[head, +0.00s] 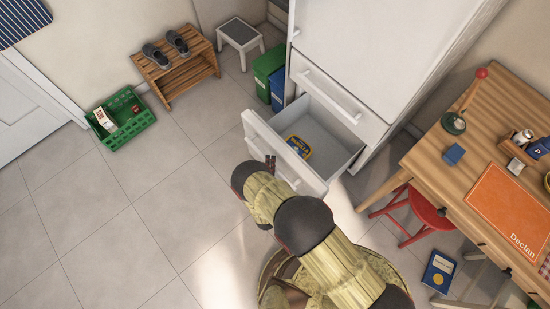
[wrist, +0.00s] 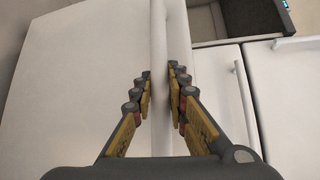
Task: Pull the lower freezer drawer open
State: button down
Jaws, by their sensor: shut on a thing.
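The lower freezer drawer (head: 331,142) stands well out from the white fridge-freezer (head: 340,45), its inside open to view. A blue and yellow pack (head: 299,147) lies in it. My gripper (head: 269,162) is at the front of this drawer, partly hidden by my arm in the head view. In the wrist view my gripper (wrist: 160,92) is shut on the drawer's pale bar handle (wrist: 158,45), with one finger on each side of it. The handle also shows in the head view (head: 257,140). The drawer above, with its own handle (head: 329,97), is closed.
Green and blue bins (head: 268,72) stand left of the freezer. A green crate (head: 121,118) and wooden shoe rack (head: 187,72) are farther left. A red stool (head: 408,215) and wooden table (head: 447,150) are at right. The floor at left is clear.

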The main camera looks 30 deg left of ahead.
jog(key=shift+s+f, duration=0.1)
jog(key=shift+s, duration=0.1)
jog(key=c, duration=1.7)
grip_release()
jog(key=v, duration=0.7)
jog(key=shift+s, duration=0.2)
